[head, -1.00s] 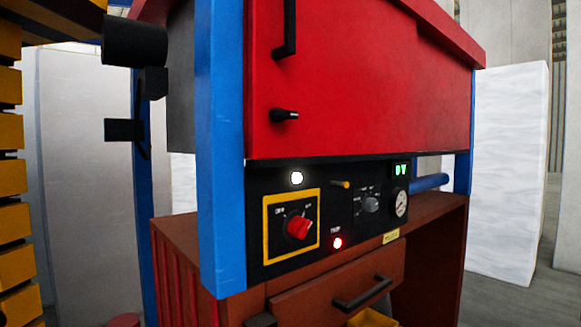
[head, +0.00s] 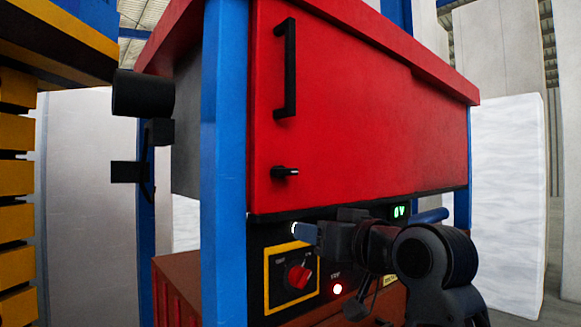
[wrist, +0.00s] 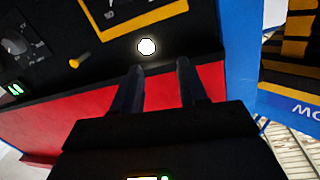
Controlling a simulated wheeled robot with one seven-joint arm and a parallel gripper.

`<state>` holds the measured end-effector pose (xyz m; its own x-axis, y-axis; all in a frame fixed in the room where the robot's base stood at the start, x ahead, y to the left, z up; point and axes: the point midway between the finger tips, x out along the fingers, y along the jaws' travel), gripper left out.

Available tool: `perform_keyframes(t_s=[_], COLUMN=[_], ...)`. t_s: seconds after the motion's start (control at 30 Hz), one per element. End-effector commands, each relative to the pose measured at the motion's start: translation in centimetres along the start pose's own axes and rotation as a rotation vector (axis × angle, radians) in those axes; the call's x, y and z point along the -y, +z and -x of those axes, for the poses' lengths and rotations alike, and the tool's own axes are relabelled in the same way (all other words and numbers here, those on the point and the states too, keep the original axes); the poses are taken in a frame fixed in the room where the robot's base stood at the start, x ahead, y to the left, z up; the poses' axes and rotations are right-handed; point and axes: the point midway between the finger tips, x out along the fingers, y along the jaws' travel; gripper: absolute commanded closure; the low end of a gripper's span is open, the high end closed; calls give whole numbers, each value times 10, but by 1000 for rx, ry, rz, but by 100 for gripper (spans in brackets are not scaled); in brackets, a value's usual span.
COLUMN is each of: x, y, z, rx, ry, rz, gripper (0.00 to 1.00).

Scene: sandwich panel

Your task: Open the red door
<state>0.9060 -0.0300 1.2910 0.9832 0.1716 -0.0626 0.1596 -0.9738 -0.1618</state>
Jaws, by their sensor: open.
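The red door (head: 370,115) is shut on the cabinet in the head view. A black vertical bar handle (head: 286,68) is at its upper left, and a small black latch knob (head: 285,172) sits below that. My gripper (head: 300,232) is in front of the black control panel, just below the door's lower edge and lower than the knob. In the wrist view the two fingers of my gripper (wrist: 158,68) are apart with nothing between them. They point toward the white lamp (wrist: 146,46), and part of the red door (wrist: 60,120) shows beside them.
A blue post (head: 222,150) stands left of the door. Yellow slats (head: 15,190) are at the far left.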

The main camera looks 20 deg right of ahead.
Motion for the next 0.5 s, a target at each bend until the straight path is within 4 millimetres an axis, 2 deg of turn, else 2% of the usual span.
perform_keyframes(t_s=[0.03, 0.1, 0.27, 0.5], x=[4, 9, 20, 41], y=[-32, -61, -122, -216], z=[-1, 0, 6, 30], rx=[-14, -19, -29, -45], ry=[-13, -29, -60, -105], rz=[9, 19, 44, 96], gripper=[57, 57, 57, 57])
